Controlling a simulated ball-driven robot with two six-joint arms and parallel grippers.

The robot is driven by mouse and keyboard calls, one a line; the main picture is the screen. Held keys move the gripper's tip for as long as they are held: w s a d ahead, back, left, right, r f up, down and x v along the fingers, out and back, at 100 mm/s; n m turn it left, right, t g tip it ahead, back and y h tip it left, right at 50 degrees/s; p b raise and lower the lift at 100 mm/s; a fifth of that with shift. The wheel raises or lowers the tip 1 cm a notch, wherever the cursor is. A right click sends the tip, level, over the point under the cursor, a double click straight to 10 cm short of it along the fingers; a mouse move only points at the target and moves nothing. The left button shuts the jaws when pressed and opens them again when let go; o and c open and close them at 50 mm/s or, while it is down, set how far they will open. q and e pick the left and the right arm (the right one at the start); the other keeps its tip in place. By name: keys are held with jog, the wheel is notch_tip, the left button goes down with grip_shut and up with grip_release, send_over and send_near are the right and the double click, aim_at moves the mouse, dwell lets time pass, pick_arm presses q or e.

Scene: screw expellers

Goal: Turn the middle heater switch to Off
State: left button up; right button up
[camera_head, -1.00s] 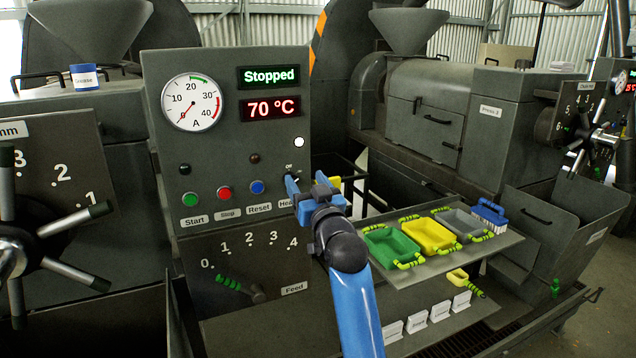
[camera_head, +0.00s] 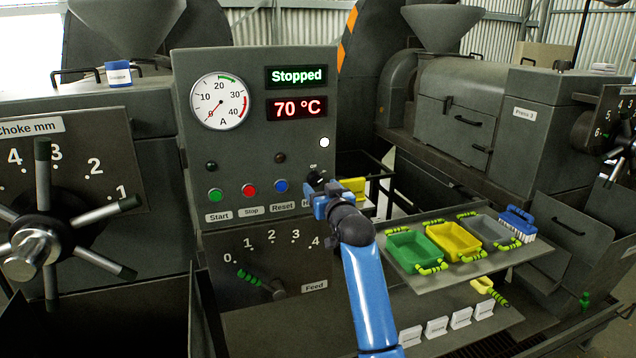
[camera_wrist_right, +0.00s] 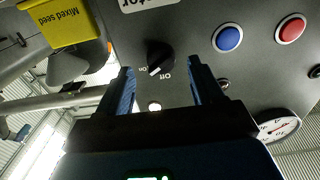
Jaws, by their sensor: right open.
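The middle heater switch is a black rotary knob (camera_head: 315,178) on the grey control panel, with "Off" printed above it. In the right wrist view the knob (camera_wrist_right: 160,56) sits upside down beyond the fingers, between their lines. Its white mark leans to the lower left, on the "On" side of the "Off" label. My right gripper (camera_head: 318,201) is just in front of and below the knob and hides the heater label. In the wrist view its two blue fingers (camera_wrist_right: 161,72) are open, with nothing between them, apparently apart from the knob. My left gripper is not in view.
Start, Stop and Reset (camera_head: 281,186) buttons lie left of the knob; a white lamp (camera_head: 324,142) is lit above. The display (camera_head: 297,107) reads 70 °C. A yellow box (camera_head: 353,188) is close behind the gripper. A shelf with trays (camera_head: 453,239) is at right.

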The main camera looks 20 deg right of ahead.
aim_at(317, 184)
jog(key=shift+w+a+r, duration=0.1)
jog(key=shift+w+a, duration=0.1)
jog(key=shift+w, duration=0.7)
jog(key=shift+w+d, duration=0.1)
jog(key=shift+w, duration=0.6)
jog(key=shift+c, duration=0.3)
jog(key=c, duration=1)
